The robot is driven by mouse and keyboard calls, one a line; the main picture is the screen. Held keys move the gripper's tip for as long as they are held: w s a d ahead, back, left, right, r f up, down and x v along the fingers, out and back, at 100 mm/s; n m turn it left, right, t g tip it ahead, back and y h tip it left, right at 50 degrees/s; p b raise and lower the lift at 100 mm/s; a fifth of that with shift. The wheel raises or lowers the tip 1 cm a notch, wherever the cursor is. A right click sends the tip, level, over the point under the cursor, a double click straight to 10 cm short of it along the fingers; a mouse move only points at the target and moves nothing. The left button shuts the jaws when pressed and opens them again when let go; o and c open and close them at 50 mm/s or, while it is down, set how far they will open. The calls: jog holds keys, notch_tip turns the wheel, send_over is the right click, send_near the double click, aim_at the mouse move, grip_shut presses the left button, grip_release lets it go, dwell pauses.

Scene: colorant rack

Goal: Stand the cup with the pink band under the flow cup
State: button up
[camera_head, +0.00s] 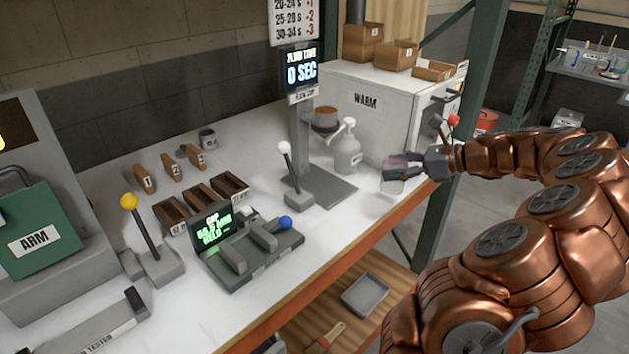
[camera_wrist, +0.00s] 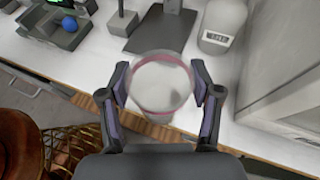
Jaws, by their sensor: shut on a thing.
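My gripper (camera_head: 405,164) is shut on the cup with the pink band (camera_wrist: 160,112). The wrist view shows my gripper (camera_wrist: 160,84) with one finger on each side of the pale, see-through cup, its mouth facing the camera. In the head view the cup (camera_head: 397,173) is small and partly covered by the fingers, near the counter's front edge. The copper-coloured flow cup (camera_head: 326,117) is held on a grey stand (camera_head: 301,150) to the left of my gripper. The stand's flat base plate (camera_head: 330,191) is bare under the flow cup; it also shows in the wrist view (camera_wrist: 158,30).
A white pump bottle (camera_head: 347,155) stands between the stand and the WARM cabinet (camera_head: 365,110). A lever with a white knob (camera_head: 284,147) stands left of the base plate. Free white counter lies in front of the plate.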

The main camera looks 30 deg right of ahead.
jog(key=shift+w+a+r+p+x, duration=0.15)
jog(key=shift+r+p+x, duration=0.35)
jog(key=shift+x, duration=2.4)
jog(key=shift+w+a+r+p+x, duration=0.2)
jog(key=shift+r+p+x, duration=0.3)
jog(key=shift+x, duration=2.4)
jog(key=shift+w+a+r+p+x, duration=0.15)
jog(key=shift+r+p+x, duration=0.35)
jog(key=shift+x, duration=2.4)
jog(key=o, duration=0.9)
jog(key=shift+o, duration=0.2)
jog(key=shift+r, duration=0.15)
jog(key=b+v, duration=0.1)
jog(key=v, duration=1.1)
jog(key=shift+b, duration=0.35)
